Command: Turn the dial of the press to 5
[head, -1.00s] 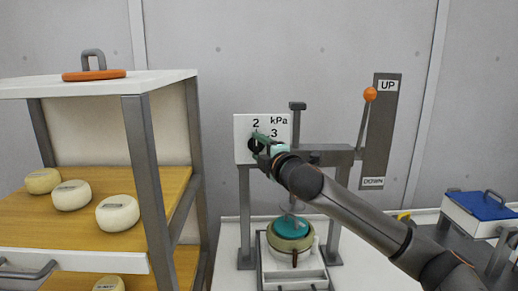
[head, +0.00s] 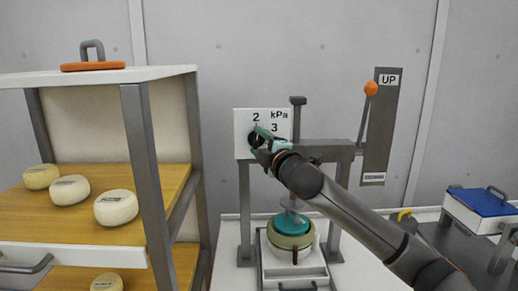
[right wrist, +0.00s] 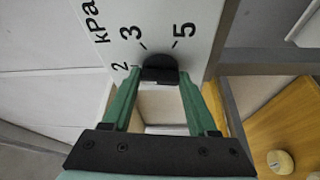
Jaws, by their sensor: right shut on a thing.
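The press (head: 326,152) stands against the back wall. In the head view the right gripper (head: 258,142) covers most of the dial. I cannot tell which number the dial points to. My left gripper is not in view.
The press lever's orange knob (head: 371,88) is up near the UP label. A round mould (head: 291,241) with a teal lid stands under the press. A shelf (head: 137,159) with several pale cheeses is at the left. A blue-lidded box (head: 484,203) is at the right.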

